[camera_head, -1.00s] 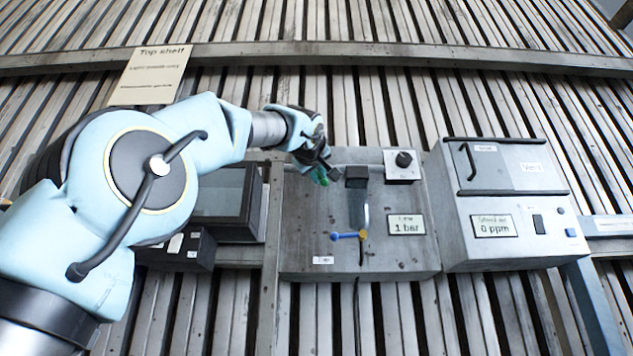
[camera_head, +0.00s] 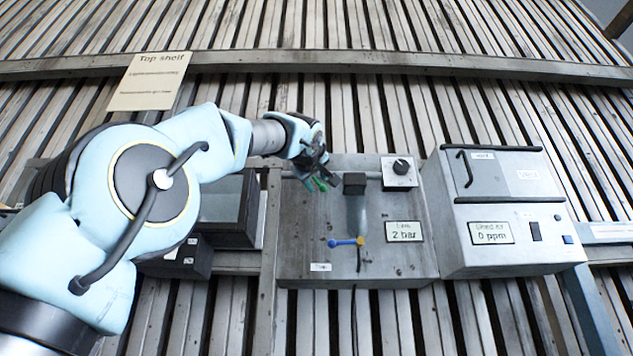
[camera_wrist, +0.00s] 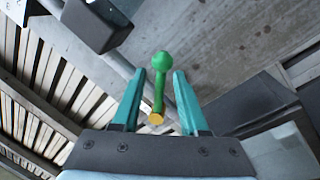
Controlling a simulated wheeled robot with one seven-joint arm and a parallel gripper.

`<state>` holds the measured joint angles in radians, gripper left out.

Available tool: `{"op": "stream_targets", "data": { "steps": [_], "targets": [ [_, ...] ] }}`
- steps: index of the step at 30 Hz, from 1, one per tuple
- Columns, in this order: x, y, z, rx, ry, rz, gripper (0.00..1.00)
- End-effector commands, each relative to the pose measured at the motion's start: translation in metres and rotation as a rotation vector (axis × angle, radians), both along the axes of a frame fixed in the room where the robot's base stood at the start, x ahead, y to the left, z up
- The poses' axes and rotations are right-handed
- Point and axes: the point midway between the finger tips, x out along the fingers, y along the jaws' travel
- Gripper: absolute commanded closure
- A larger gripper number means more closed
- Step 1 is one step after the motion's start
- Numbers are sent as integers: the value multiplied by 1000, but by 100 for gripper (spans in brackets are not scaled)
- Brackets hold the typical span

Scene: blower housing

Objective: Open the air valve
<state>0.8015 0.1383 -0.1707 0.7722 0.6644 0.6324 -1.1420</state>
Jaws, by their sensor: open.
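A green valve lever (camera_wrist: 160,85) with a round knob and a yellow hub shows in the wrist view. My gripper (camera_wrist: 160,72) is open, with one teal finger on each side of this lever; I cannot tell whether either finger touches it. In the head view my gripper (camera_head: 319,180) is at the upper left of the grey metal panel (camera_head: 305,235), mostly covering the green lever. No readable label shows which lever is the air valve.
The panel has a black knob (camera_head: 401,166) and a display (camera_head: 404,231) reading 2 bar. A grey box (camera_head: 490,255) with a 0 ppm display stands to its right. A dark screen unit (camera_head: 225,210) is left, behind my arm. A horizontal pipe runs near my gripper.

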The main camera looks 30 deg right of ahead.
Motion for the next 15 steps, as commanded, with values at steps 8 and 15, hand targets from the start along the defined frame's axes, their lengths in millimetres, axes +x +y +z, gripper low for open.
{"op": "stream_targets", "data": {
  "steps": [8, 15],
  "targets": [
    [-12, 8, -4, -1, -2, -1, 57],
    [-51, 34, -11, -2, -3, -1, 57]
  ]
}}
